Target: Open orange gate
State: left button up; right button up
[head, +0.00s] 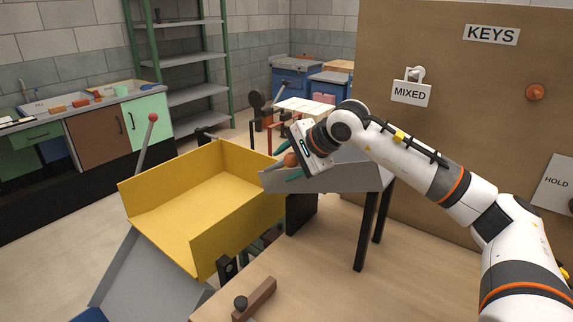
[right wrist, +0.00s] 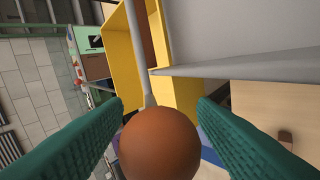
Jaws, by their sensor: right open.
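An orange-brown ball knob (head: 291,159) shows at the end of the grey sloping chute (head: 325,177), beside the yellow tray. My right gripper (head: 284,167) is at this knob, with its green fingers around it. In the right wrist view the ball knob (right wrist: 160,146) sits large between the two open green fingers (right wrist: 160,125), with no clear contact. The gate panel itself cannot be made out clearly behind my gripper. My left gripper is not in view.
The yellow tray (head: 190,195) stands left of the chute, with a red-tipped lever (head: 152,118) behind it. A brown block with a dark knob (head: 255,300) lies on the wooden table. A board with a MIXED sign (head: 411,93) stands at the right.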

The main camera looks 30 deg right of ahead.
jog(key=b+v, duration=0.1)
jog(key=v, duration=1)
jog(key=shift+s, duration=0.15)
